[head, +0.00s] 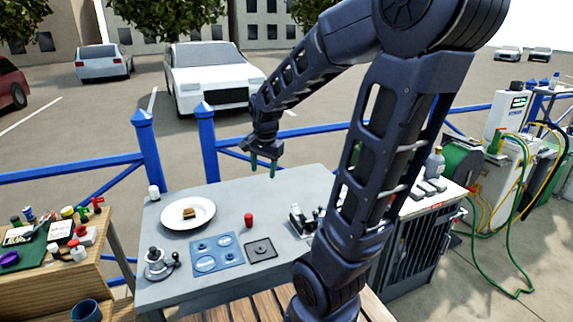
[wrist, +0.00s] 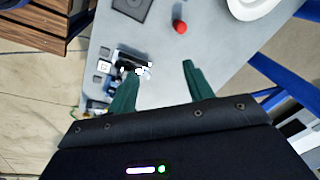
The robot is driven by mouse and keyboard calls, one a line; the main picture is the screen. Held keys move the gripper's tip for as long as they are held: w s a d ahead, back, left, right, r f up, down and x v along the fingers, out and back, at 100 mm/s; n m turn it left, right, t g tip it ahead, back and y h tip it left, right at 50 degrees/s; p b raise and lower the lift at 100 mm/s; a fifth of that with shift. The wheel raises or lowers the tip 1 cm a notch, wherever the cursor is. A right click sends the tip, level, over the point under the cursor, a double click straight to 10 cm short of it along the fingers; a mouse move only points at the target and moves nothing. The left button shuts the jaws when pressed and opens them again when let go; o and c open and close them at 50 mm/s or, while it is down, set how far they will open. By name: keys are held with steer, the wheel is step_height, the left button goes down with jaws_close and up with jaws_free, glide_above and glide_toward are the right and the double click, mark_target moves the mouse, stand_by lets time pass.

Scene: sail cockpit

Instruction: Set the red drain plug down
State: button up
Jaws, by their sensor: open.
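The red drain plug (head: 248,219) stands on the grey table (head: 290,190), between the white plate and the black square plate. In the wrist view the plug (wrist: 180,27) lies beyond my fingertips, clear of them. My gripper (head: 263,172) is open and empty, raised above the table's back edge. Its two green fingers (wrist: 160,72) are spread apart in the wrist view, with nothing between them but table surface. The plug touches neither finger.
A white plate (head: 171,222) with a small brown item, a blue panel (head: 216,254), a black square plate (head: 260,250) and a metal winch (head: 157,264) are on the table. A metal fitting (head: 303,221) stands right of the plug. Blue railing (head: 206,150) runs behind.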

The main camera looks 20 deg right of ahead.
steer(key=s+d+r+n+t, duration=0.1)
steer(key=s+r+n, duration=0.2)
steer(key=s, duration=0.3)
steer(key=s+d+r+n+t, duration=0.1)
steer(key=s+r+n, duration=0.2)
steer(key=s+n, duration=0.3)
steer(key=shift+s+d+r+n+t, duration=0.3)
steer(key=shift+s+r, duration=0.1)
steer(key=shift+s, duration=0.2)
stand_by(0.4)
